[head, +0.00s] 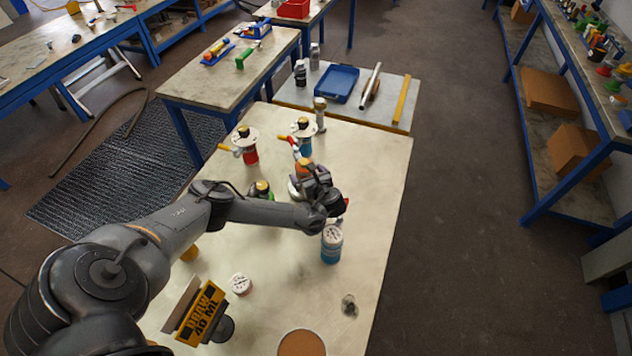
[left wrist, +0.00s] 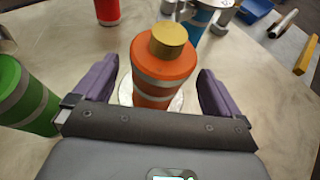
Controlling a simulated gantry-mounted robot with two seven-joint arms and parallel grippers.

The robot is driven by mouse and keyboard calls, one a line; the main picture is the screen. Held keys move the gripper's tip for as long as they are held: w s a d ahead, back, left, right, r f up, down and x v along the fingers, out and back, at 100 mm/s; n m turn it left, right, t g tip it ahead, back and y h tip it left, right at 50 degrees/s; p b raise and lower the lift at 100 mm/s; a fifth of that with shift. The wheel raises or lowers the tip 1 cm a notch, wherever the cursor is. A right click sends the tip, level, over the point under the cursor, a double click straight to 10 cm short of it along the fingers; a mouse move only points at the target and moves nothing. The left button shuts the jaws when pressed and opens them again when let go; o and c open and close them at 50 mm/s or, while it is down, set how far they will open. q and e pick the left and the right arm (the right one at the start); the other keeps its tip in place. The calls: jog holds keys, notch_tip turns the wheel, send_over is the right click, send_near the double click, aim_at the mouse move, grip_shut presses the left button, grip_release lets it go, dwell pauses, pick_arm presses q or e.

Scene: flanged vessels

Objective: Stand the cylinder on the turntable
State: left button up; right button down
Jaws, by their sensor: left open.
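The orange cylinder (left wrist: 163,78) has silver bands and a brass-coloured cap. It stands upright on a round silvery plate (left wrist: 125,92), which looks like the turntable; most of the plate is hidden. My left gripper (left wrist: 155,85) is open, with its purple fingers on either side of the cylinder and a visible gap at each side. In the head view my left gripper (head: 318,187) partly covers the orange cylinder (head: 304,168) and the plate (head: 294,190). My right gripper is not in view.
A green cylinder (left wrist: 26,95) stands close left of my gripper. Red (head: 251,156) and blue (head: 304,147) flanged vessels stand behind. A blue vessel with a white top (head: 332,251) stands in front. A white disc (head: 240,284) and a yellow sign (head: 203,315) are nearer. The table's right side is mostly bare.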

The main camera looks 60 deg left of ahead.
pick_arm(q)
jog(key=p+v, duration=0.3)
jog(key=v, duration=0.5)
jog(key=shift+d, duration=0.4)
jog(key=shift+r, duration=0.2)
